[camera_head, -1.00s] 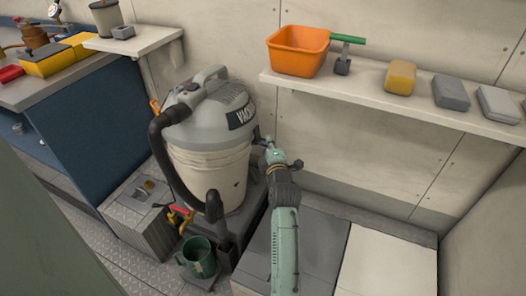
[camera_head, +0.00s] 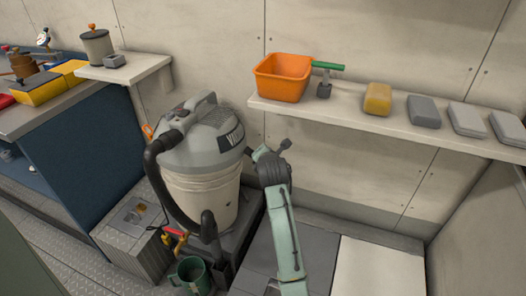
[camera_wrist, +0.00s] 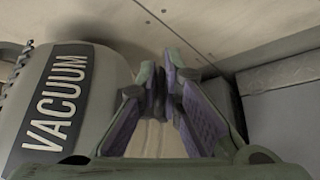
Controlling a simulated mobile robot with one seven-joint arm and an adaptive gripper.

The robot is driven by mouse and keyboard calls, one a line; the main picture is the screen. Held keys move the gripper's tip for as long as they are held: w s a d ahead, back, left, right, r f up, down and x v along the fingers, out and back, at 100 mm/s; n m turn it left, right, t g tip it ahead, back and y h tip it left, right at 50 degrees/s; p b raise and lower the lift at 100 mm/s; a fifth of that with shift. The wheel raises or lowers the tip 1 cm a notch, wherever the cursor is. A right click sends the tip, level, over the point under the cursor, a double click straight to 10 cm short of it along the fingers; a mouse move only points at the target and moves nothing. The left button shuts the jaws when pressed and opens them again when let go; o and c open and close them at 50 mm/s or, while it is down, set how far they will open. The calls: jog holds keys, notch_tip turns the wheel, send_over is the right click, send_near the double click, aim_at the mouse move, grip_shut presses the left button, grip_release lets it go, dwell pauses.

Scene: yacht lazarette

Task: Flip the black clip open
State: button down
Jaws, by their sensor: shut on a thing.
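The grey vacuum (camera_head: 205,145) stands in the middle of the head view, with a grey lid on a pale bucket. My gripper (camera_head: 258,153) is at the right side of its lid, small and partly hidden by my arm. In the wrist view my gripper (camera_wrist: 162,82) has its fingers close together beside the vacuum's labelled side (camera_wrist: 65,95). A small dark piece, apparently the black clip (camera_wrist: 159,102), shows between the fingertips. The fingers hide most of it, so whether it is flipped open cannot be told.
An orange latch (camera_head: 148,131) is on the lid's left. The black hose (camera_head: 160,185) curves down the front left toward a green mug (camera_head: 190,274). A wall shelf (camera_head: 350,122) carries an orange bin (camera_head: 282,78) and several blocks. Low locker tops (camera_head: 375,268) lie at right.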

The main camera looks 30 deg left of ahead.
jog(key=shift+f+n+h+p, duration=0.1)
jog(key=shift+n+h+p, duration=0.2)
jog(key=shift+n, duration=0.1)
jog(key=shift+d, duration=0.1)
jog(key=c, duration=1.8)
grip_release()
jog(key=shift+r, duration=0.25)
jog(key=shift+o, duration=0.2)
jog(key=v, duration=1.2)
jog(key=shift+w, duration=0.15)
